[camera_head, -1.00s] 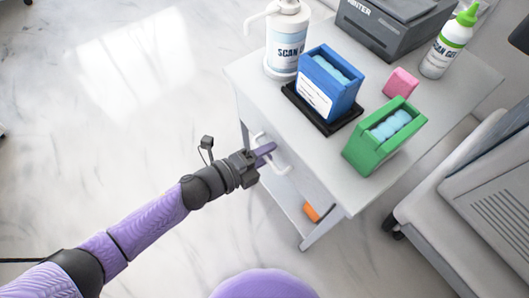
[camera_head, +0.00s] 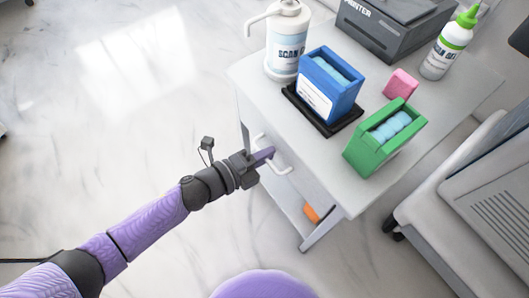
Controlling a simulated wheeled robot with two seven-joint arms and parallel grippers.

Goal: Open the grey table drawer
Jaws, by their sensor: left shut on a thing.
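The grey table (camera_head: 290,130) stands right of centre, with its drawer (camera_head: 307,183) in the side that faces me. The drawer has a white bar handle (camera_head: 282,170). My left gripper (camera_head: 264,155) is at the handle and shut on it; its fingers cover part of the bar. The drawer front looks close to the table body, and I cannot tell whether any gap shows. My right gripper is not in view.
On the tabletop stand a scan gel pump bottle (camera_head: 284,45), a blue box (camera_head: 329,85) on a black tray (camera_head: 318,124), a green box (camera_head: 385,138), a pink block (camera_head: 400,83), a printer (camera_head: 390,30) and a green-capped bottle (camera_head: 447,45). Floor is clear left.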

